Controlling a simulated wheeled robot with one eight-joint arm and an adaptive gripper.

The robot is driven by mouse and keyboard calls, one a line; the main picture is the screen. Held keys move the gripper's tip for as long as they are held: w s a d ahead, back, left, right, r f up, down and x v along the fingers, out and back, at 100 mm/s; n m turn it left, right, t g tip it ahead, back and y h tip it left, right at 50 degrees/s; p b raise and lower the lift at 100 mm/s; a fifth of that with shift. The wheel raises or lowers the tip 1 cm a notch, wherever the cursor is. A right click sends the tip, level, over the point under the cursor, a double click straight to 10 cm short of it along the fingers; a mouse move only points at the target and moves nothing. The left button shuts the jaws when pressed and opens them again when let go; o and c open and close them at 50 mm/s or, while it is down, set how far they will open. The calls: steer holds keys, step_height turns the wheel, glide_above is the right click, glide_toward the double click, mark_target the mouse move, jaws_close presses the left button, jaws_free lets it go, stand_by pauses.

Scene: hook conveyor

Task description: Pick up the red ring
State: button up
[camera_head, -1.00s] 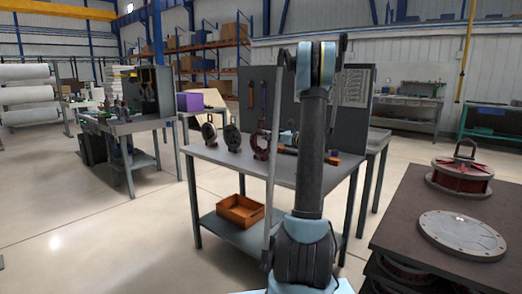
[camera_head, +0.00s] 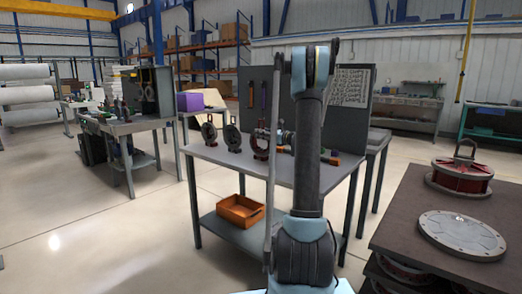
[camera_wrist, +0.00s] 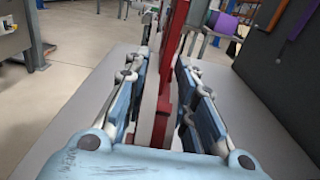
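The red ring (camera_head: 261,153) stands upright on a small base on the grey workbench, at the right end of a row of rings. In the wrist view the red ring (camera_wrist: 163,118) is seen edge-on as a tall red upright between my fingers. My gripper (camera_wrist: 164,92) is open, with one blue-padded finger on each side of the ring. Whether either finger touches it is hard to tell. In the head view my gripper (camera_head: 274,133) is at the ring's right side, partly hidden behind my arm.
Two dark rings (camera_head: 209,131) (camera_head: 232,137) stand to the left on the same bench. An orange bin (camera_head: 241,210) sits on the lower shelf. A dark table (camera_head: 400,228) with round metal parts is at the right.

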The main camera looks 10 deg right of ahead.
jaws_close()
steer(key=shift+r, duration=0.1)
step_height(320, 180, up, 10)
steer(key=shift+f, duration=0.1)
stand_by(0.4)
stand_by(1.1)
